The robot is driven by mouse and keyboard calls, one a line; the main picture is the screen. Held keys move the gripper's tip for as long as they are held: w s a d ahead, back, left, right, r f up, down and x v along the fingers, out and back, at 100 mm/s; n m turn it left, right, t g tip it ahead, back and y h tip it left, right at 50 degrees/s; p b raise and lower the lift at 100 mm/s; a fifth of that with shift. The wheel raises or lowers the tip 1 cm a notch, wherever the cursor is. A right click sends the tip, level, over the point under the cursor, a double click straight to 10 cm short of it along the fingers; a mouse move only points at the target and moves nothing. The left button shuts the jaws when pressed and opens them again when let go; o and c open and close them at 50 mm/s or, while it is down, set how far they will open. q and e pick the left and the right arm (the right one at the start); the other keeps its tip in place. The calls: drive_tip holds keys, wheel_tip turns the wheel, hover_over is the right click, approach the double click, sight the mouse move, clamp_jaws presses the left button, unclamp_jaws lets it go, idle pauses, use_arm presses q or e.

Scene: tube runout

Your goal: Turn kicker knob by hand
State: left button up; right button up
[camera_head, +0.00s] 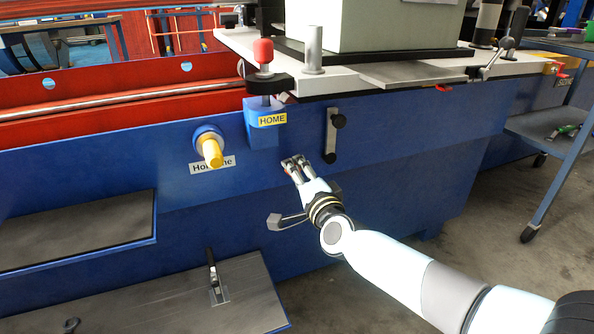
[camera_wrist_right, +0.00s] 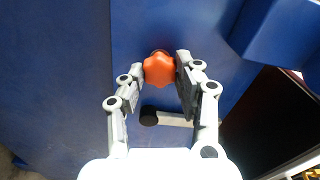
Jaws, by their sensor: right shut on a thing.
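The orange-red lobed knob (camera_wrist_right: 160,69) sits on the blue machine front in the right wrist view. The fingers of my right gripper (camera_wrist_right: 162,72) stand on both sides of it and are shut on it. In the head view my right gripper (camera_head: 291,165) is at the blue panel, below the HOME label, and its fingers mostly hide the knob. My left gripper is not in view.
A black crank handle (camera_head: 332,135) is close to the right of my gripper. A yellow-tipped knob (camera_head: 212,152) is to the left. A lever with a dark end (camera_head: 275,222) is beside my wrist. A blue cart (camera_head: 556,130) stands at right.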

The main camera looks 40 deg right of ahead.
drive_tip(key=o, duration=0.9)
drive_tip(key=shift+s, duration=0.1)
drive_tip(key=shift+v, duration=0.9)
